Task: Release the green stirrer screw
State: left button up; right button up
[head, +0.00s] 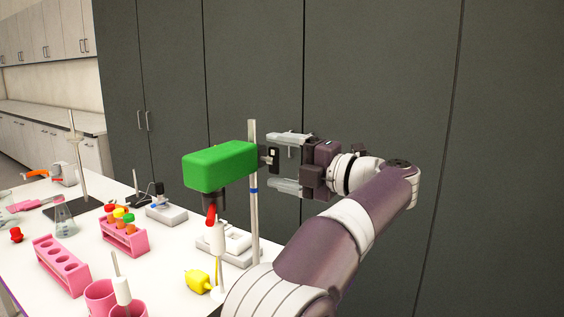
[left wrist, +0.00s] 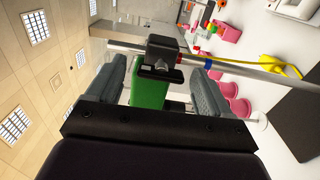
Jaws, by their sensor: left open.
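The green stirrer (head: 220,166) is a green box high on an upright metal rod (head: 254,220). Its dark clamp screw (head: 268,154) sticks out from the rod on the side facing my left gripper (head: 278,161). In the left wrist view the screw (left wrist: 162,52) shows as a black block at the rod, between the fingers. My left gripper (left wrist: 158,70) is open, one finger on each side of the screw, with gaps visible on both sides. The green body (left wrist: 147,92) also shows between the fingers there. My right gripper is not in view.
The white table (head: 165,262) holds a pink tube rack (head: 62,264), another rack with coloured caps (head: 124,238), a glass flask (head: 64,220) and a yellow object (head: 198,281). Dark cabinets (head: 380,90) stand behind.

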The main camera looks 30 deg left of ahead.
pick_arm(q)
jog(key=s+d, duration=0.1)
jog(key=d, duration=1.1)
jog(key=shift+d+p, duration=0.35)
jog(key=shift+p, duration=0.1)
